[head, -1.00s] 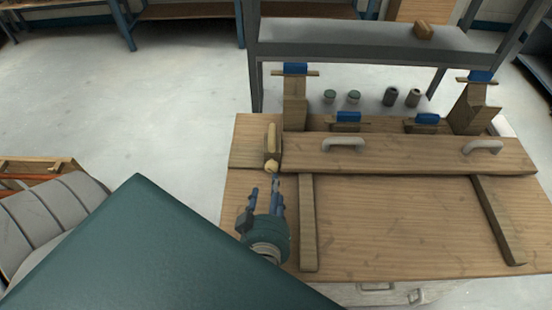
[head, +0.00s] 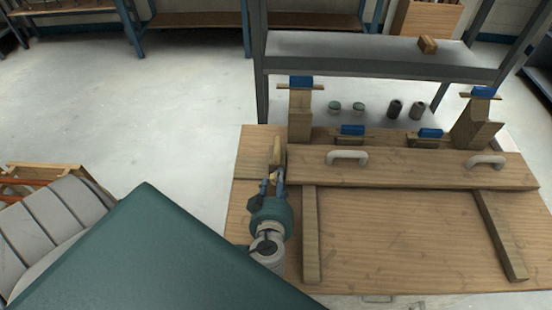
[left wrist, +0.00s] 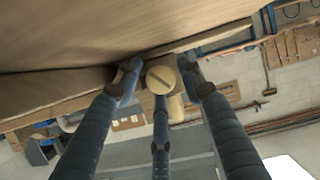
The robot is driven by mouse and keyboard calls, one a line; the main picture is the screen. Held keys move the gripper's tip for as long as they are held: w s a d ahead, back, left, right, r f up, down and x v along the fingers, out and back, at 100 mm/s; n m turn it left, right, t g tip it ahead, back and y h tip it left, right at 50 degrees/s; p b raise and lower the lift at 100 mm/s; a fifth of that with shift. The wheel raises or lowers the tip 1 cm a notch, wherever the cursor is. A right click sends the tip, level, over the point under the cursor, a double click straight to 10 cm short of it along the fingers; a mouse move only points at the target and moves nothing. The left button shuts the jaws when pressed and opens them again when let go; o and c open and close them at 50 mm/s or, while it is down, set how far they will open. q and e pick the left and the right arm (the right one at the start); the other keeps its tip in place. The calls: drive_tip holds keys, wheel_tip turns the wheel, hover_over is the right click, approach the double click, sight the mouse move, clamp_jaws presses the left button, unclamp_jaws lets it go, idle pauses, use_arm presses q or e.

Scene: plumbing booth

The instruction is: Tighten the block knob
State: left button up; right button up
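The block knob, a round wooden knob with a slot across its face (left wrist: 163,76), sits at the near end of a wooden block (head: 277,151) at the left end of the workbench's long board. In the head view it is mostly hidden by my left gripper (head: 272,180). My left gripper (left wrist: 160,72) is at the knob, with blue fingers to its left and right and a third below. The fingers look spread around it; a small gap shows at the left, and firm contact is not visible. My right gripper is in neither current view.
The wooden workbench (head: 400,230) has a long board (head: 420,168) with two grey handles, including one (head: 347,156) right of the knob. Blue-topped clamps stand behind, one (head: 301,100) close by. A grey shelf (head: 370,52) is at the back. Open floor (head: 190,120) lies left.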

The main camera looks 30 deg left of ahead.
use_arm(q)
drive_tip(key=c, duration=0.6)
drive_tip(key=shift+d+f+b, duration=0.2)
drive_tip(key=shift+f+b, duration=0.05)
drive_tip(key=shift+b, duration=0.2)
drive_tip(key=shift+c, duration=0.2)
drive_tip(key=shift+m+b, duration=0.3)
drive_tip(key=shift+s+g, duration=0.1)
drive_tip(key=shift+g, duration=0.2)
drive_tip(key=shift+m+y, duration=0.5)
drive_tip(key=shift+m, duration=0.1)
drive_tip(key=shift+a, duration=0.1)
